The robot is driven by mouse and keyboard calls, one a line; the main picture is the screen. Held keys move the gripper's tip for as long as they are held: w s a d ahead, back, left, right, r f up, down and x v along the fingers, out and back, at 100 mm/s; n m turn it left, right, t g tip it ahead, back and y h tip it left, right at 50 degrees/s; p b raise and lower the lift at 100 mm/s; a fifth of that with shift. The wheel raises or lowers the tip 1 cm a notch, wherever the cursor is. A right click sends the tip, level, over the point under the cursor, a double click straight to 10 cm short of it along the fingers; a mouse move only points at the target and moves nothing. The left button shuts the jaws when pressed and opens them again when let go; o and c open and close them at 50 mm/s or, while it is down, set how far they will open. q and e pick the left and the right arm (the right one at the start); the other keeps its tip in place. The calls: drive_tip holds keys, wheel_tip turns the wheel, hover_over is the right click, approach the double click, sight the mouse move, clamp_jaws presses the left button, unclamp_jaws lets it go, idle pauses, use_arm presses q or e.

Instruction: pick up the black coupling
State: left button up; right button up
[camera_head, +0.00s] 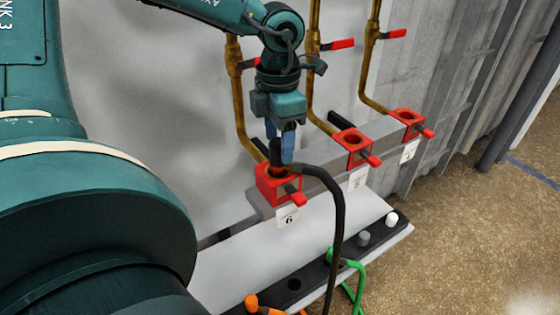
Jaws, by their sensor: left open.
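The black coupling (276,152) stands at the top of the red block (266,187) labelled 6, and its black hose (338,205) arches out to the right and hangs down. My left gripper (281,148) points down right over it. A blue finger shows on its right side. The fingers are open around or just in front of the coupling, and I cannot tell whether they touch it. The gripper hides part of the coupling. My right gripper is out of view.
Two more red blocks (352,145) (407,120) with red handles sit along the grey rail, with brass pipes (240,100) behind. Below, a dark strip (312,271) holds a green (336,255), an orange (251,302), a grey (363,239) and a white piece (391,219). Floor is open at right.

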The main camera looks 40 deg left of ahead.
sight(277, 168)
use_arm(q)
drive_tip(key=shift+f, duration=1.45)
drive_tip(key=shift+s, duration=0.1)
drive_tip(key=shift+c, duration=0.4)
drive_tip(key=c, duration=1.2)
drive_tip(key=shift+o, duration=0.2)
drive_tip(key=shift+r, duration=0.1)
